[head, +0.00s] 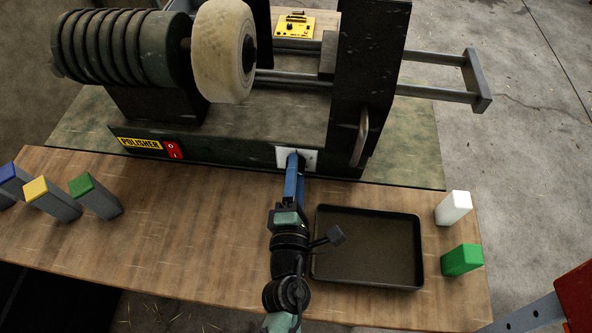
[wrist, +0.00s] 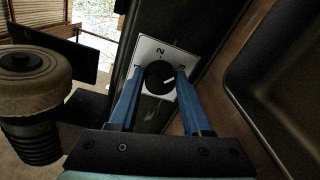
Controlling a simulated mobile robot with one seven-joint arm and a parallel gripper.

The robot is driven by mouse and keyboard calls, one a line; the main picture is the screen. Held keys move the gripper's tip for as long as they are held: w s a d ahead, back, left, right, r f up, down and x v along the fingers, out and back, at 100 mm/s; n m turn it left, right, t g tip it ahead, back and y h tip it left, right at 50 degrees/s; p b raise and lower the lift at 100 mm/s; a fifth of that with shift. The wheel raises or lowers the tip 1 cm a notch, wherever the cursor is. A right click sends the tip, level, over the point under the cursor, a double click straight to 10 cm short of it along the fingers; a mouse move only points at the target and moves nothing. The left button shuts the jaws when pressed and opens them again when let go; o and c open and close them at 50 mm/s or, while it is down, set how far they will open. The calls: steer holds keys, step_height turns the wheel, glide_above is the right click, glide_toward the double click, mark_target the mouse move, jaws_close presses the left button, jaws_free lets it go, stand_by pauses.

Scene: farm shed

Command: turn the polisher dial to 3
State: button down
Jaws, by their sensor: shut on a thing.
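The polisher (head: 230,130) stands behind the wooden bench, with a yellow POLISHER label and a red switch on its front. The dial (wrist: 157,78) is a round black knob on a white plate (wrist: 147,47) marked 1, 2 and 3. Its white pointer line slants to the right and slightly up, to the side of the 3. Exact alignment is hard to tell. My gripper (wrist: 162,76) has its two blue fingers on either side of the knob, shut on it. In the head view, my gripper (head: 293,158) reaches the white plate (head: 310,158) and hides the dial.
A dark empty tray (head: 368,250) lies right of my arm. White (head: 453,207) and green (head: 462,260) blocks stand beyond it. Blue-, yellow- and green-topped blocks (head: 95,196) stand at the left. A cream polishing wheel (head: 222,55) is above. A handle (head: 360,138) is close right of the plate.

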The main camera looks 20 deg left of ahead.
steer(key=shift+f+m, duration=0.1)
steer(key=shift+m, duration=0.9)
steer(key=shift+c, duration=1.8)
jaws_free()
steer(key=b+v, duration=0.1)
steer(key=v, duration=0.5)
steer(key=b+v, duration=0.2)
steer(key=v, duration=0.4)
steer(key=shift+d+f, duration=0.15)
steer(key=shift+f, duration=0.05)
steer(key=shift+s+d+r, duration=0.15)
steer(key=shift+s, duration=0.3)
